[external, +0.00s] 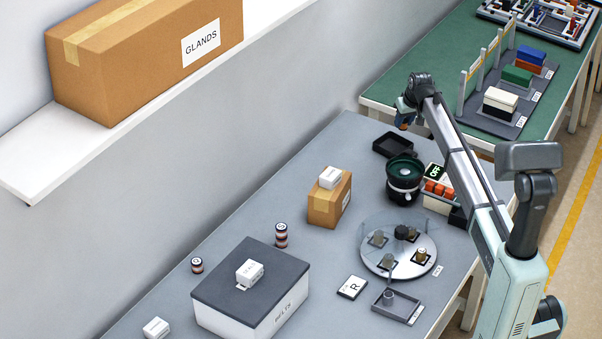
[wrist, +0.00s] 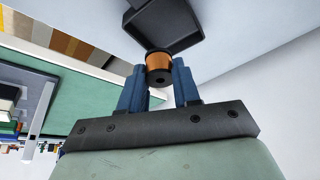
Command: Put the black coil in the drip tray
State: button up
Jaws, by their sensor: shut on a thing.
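My gripper (wrist: 159,80) is shut on a coil (wrist: 159,66) with black ends and a copper-orange middle, which I take to be the black coil. In the external view my gripper (external: 404,112) is raised at the back of the bench, and the coil's orange side (external: 403,123) shows small below it. A black open tray (external: 381,149), likely the drip tray, lies near the bench's back corner. In the external view the gripper is above and slightly right of it. In the wrist view the tray (wrist: 190,42) is beyond the coil, apart from it, and what shows of it is empty.
A black bowl feeder (external: 403,186) stands close in front of the tray. A bin of orange parts (external: 437,203) is to its right. A cardboard box (external: 323,211), a round glass plate (external: 374,262) and a grey tray (external: 380,310) stand nearer. A green bench (external: 411,82) is behind.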

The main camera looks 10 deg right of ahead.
aim_at(395, 149)
jog(key=shift+w+a+r+n, duration=0.1)
jog(key=shift+w+a+n, duration=0.25)
jog(key=shift+w, duration=0.4)
jog(key=shift+s+f+n, duration=0.1)
jog(key=shift+f+n, duration=0.15)
jog(key=shift+f, duration=4.75)
jog(key=shift+f, duration=0.2)
jog(key=o, duration=1)
jog(key=v, duration=1.2)
jog(key=shift+d+r, duration=0.15)
jog(key=shift+r, duration=0.05)
